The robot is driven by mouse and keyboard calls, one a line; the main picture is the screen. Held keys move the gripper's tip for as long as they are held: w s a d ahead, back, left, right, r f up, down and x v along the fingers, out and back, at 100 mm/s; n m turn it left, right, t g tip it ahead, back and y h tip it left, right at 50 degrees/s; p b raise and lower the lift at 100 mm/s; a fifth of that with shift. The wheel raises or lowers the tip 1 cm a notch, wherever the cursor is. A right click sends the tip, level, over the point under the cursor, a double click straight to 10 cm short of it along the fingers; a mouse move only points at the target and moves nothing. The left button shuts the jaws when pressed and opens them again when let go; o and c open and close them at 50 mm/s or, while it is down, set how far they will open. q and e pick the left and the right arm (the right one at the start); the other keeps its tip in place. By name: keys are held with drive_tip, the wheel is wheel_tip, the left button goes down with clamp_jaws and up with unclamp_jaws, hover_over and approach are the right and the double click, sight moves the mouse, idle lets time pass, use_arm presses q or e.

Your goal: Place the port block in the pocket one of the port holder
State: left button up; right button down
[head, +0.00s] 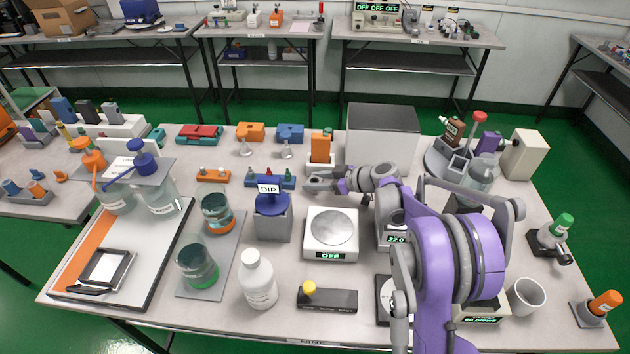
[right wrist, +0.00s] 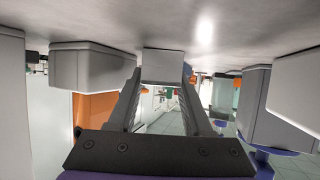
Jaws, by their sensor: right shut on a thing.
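My right gripper (head: 312,181) reaches left over the middle of the table. In the right wrist view, where the table surface shows along the top, its two fingers (right wrist: 162,92) close on a small pale grey block (right wrist: 162,65), which I take for the port block. The block is too small to make out in the head view. I cannot tell for sure which thing is the port holder; a low blue holder (head: 262,183) with small pale pegs lies just left of the fingertips. Its pockets are too small to read. My left gripper is not in view.
An orange upright block (head: 320,146) stands just behind the gripper. The DIP-labelled grey stand (head: 274,225) and a scale reading OFF (head: 331,250) stand in front. A large grey box (head: 383,137) is behind my arm. Glass beakers (head: 197,267) stand further left.

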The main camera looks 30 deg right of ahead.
drive_tip(key=c, duration=0.6)
unclamp_jaws()
